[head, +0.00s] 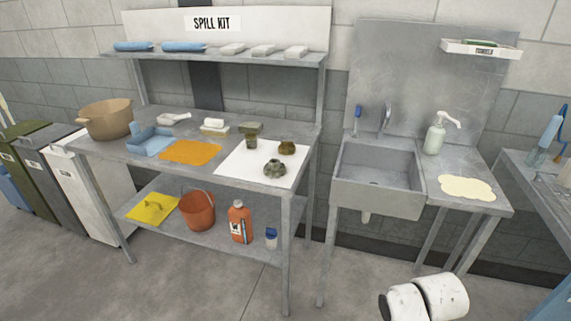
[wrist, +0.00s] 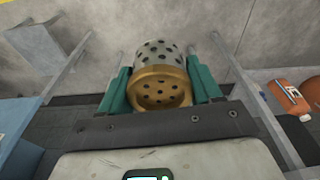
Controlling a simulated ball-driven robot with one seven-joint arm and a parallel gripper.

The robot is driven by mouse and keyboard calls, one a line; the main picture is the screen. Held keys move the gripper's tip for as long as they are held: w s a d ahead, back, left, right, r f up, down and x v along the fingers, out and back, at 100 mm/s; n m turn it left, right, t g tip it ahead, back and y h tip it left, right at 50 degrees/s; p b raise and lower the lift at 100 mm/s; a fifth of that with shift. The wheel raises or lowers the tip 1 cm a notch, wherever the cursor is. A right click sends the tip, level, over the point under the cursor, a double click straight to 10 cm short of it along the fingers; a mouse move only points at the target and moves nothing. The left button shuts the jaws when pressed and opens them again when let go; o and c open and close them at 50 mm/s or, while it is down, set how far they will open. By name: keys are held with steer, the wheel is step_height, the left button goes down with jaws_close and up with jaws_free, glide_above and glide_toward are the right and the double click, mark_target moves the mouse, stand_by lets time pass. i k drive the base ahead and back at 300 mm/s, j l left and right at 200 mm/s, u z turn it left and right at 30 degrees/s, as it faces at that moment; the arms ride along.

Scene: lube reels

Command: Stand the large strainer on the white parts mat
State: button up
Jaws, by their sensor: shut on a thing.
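The large strainer (wrist: 158,90), a perforated grey cylinder with a brass-coloured ring at the near end, is between the teal fingers of my gripper (wrist: 160,78) in the wrist view. The gripper is shut on it, one finger on each side. Neither the strainer nor the gripper fingers show in the head view, where only white rounded links of my arm appear at the bottom right. The white parts mat (head: 237,170) lies on the right part of the steel bench top. It holds a dark stacked part (head: 251,141), a brownish part (head: 287,147) and a dark grey knobbly part (head: 275,170).
The bench (head: 120,150) also holds a tan pot (head: 106,120), a blue tray (head: 150,143) and an orange cloth (head: 190,152). Its lower shelf carries a bucket (head: 198,211) and an orange bottle (head: 240,222). A sink (head: 378,185) stands to the right. The mat's front-left part is bare.

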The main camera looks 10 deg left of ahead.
mark_target(265, 159)
steer(key=i+u, duration=0.1)
steer(key=u, duration=1.65)
steer(key=i+l+u, duration=0.1)
steer(key=l, duration=0.35)
steer(key=i+l, duration=0.2)
steer(key=l, duration=0.25)
steer(key=i+l+u, duration=0.15)
steer(key=l, duration=0.8)
steer(key=i+u, duration=0.05)
